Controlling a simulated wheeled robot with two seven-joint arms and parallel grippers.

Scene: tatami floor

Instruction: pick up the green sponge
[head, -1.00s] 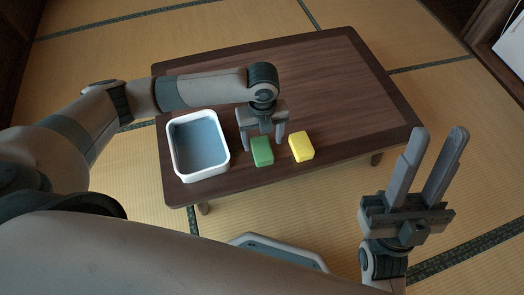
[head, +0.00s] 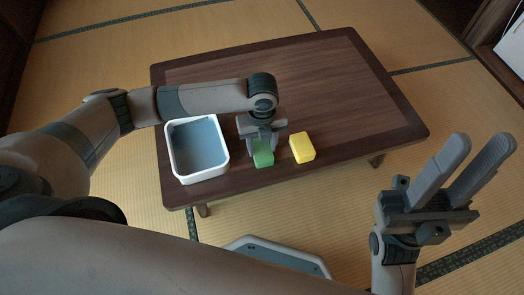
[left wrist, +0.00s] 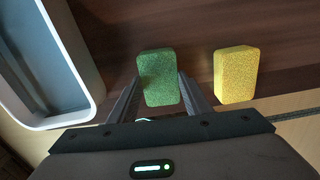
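The green sponge (head: 263,158) lies near the front edge of the dark wooden table, between the white container and the yellow sponge. In the left wrist view the green sponge (left wrist: 159,78) sits between the two fingers, which meet its sides. My left gripper (head: 262,144) points down over it and is shut on it; its fingers hide part of the sponge's far end in the head view. The sponge appears to be still at table level. My right gripper (head: 474,160) is open and empty, right of the table, fingers pointing up.
A yellow sponge (head: 302,147) lies just right of the green one, with a small gap. A white-rimmed container (head: 224,150) with a grey-blue inside stands to the left. The table's (head: 330,80) back and right are clear.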

